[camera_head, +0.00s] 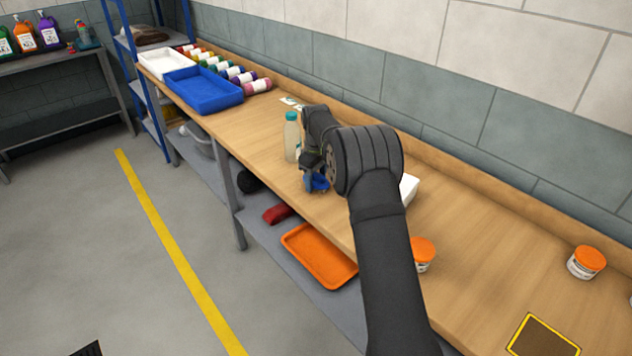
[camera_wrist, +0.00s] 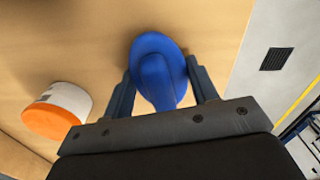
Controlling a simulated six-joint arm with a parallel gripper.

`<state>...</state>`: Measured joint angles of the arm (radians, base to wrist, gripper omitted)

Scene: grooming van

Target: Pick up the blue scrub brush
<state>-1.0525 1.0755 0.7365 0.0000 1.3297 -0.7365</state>
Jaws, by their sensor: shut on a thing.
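The blue scrub brush (camera_wrist: 158,72) is between the two fingers of my gripper (camera_wrist: 160,85) in the wrist view, with a finger against each side. In the head view the blue brush (camera_head: 317,184) shows only partly, under my gripper (camera_head: 313,170) near the front edge of the wooden bench. My gripper is shut on it. My arm hides part of the brush in the head view. I cannot tell whether the brush touches the bench top.
A bottle with a teal cap (camera_head: 292,138) stands just left of my gripper. An orange-lidded tub (camera_head: 423,252) stands right of my arm, a white object (camera_head: 408,188) behind it. A blue tray (camera_head: 203,91) is farther left.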

